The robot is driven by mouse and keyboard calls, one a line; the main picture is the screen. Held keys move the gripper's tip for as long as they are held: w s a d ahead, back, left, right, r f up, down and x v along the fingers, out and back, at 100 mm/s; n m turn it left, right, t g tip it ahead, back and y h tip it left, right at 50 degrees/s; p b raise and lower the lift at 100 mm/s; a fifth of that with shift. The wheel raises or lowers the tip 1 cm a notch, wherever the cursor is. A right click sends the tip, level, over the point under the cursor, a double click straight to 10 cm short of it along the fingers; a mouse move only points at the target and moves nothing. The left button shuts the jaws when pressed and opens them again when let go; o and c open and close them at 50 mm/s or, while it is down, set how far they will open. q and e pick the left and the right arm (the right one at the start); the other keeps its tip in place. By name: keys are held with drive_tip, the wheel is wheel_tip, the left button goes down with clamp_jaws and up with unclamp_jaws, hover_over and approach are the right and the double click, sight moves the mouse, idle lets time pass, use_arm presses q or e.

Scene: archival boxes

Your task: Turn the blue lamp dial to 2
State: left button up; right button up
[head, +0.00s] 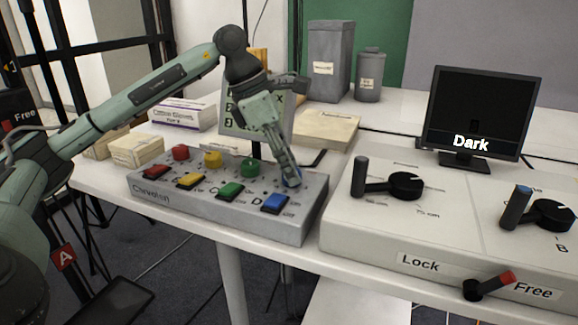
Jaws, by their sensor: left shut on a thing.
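The grey control box (225,225) stands on the white table. Red, yellow and green round dials sit along its back row, with red, yellow, green and blue square switches in front. The blue lamp dial (292,181) is at the right end of the back row, mostly hidden by my left gripper (289,172). The left gripper points down from above and is shut on the blue dial. The dial's marks and setting cannot be read here. My right gripper is not in view.
A larger pale console (395,235) with black levers stands close to the right of the box. A monitor (478,113) reading "Dark" is behind it. Cardboard boxes (136,150), a sign (240,120) and grey containers (330,62) stand behind and left.

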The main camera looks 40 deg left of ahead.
use_arm(q)
drive_tip(key=shift+s+n+t+y, duration=0.1)
drive_tip(key=shift+n+t+y, duration=0.25)
drive_tip(key=shift+n, duration=0.65)
drive_tip(key=n+y, duration=0.1)
drive_tip(key=n, duration=0.1)
drive_tip(key=shift+d+n+t, duration=0.1)
drive_tip(key=shift+n+t, duration=0.15)
drive_tip(key=shift+n, duration=0.05)
drive_tip(key=shift+n+y, duration=0.25)
drive_tip(key=shift+n, duration=0.65)
drive_tip(key=n+y, duration=0.1)
drive_tip(key=n, duration=0.2)
drive_tip(key=shift+d+p, duration=0.15)
drive_tip(key=shift+p, duration=0.25)
drive_tip(key=shift+n, duration=0.4)
drive_tip(key=shift+n+y, duration=0.4)
drive_tip(key=shift+n, duration=0.2)
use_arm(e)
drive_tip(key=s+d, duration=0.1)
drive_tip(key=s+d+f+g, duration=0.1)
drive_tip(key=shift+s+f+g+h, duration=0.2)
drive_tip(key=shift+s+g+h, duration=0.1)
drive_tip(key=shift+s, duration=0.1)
use_arm(q)
drive_tip(key=shift+n, duration=0.3)
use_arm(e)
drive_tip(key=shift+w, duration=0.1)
use_arm(q)
drive_tip(key=shift+s, duration=0.1)
